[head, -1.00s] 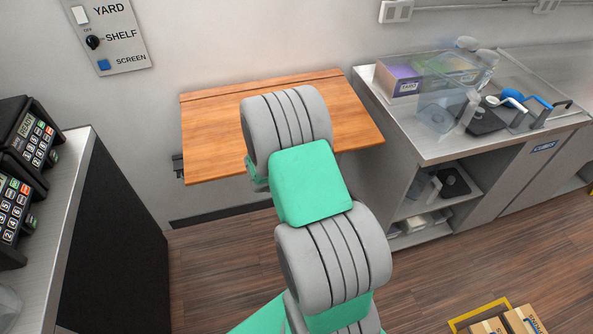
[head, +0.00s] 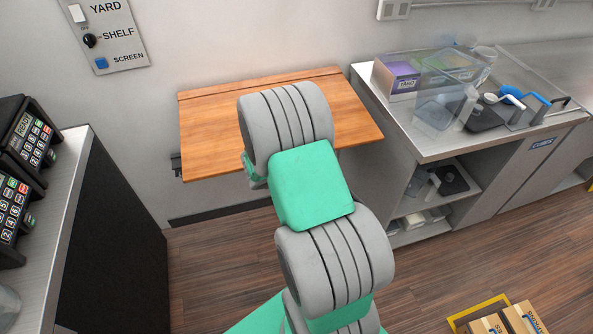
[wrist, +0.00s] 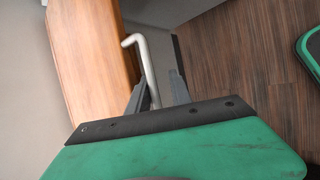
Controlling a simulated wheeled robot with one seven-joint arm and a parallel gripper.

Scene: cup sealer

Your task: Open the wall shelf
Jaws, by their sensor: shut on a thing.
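The wall shelf (head: 205,135) is a brown wooden board that stands out from the wall, roughly level, in the middle of the head view. In the wrist view the board (wrist: 90,50) runs along the left, with a bent silver metal rod (wrist: 147,68) beside its edge. My gripper (wrist: 157,95) is shut on this rod, which passes between the two grey fingers. In the head view my arm covers part of the board's front edge and hides the gripper and the rod.
A wall panel (head: 108,38) with a shelf knob (head: 89,41) is at the upper left. A counter (head: 75,190) with keypads (head: 15,205) stands left. A metal counter (head: 425,145) with clear bins stands right, close to the board. Cardboard boxes (head: 520,318) lie on the floor at lower right.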

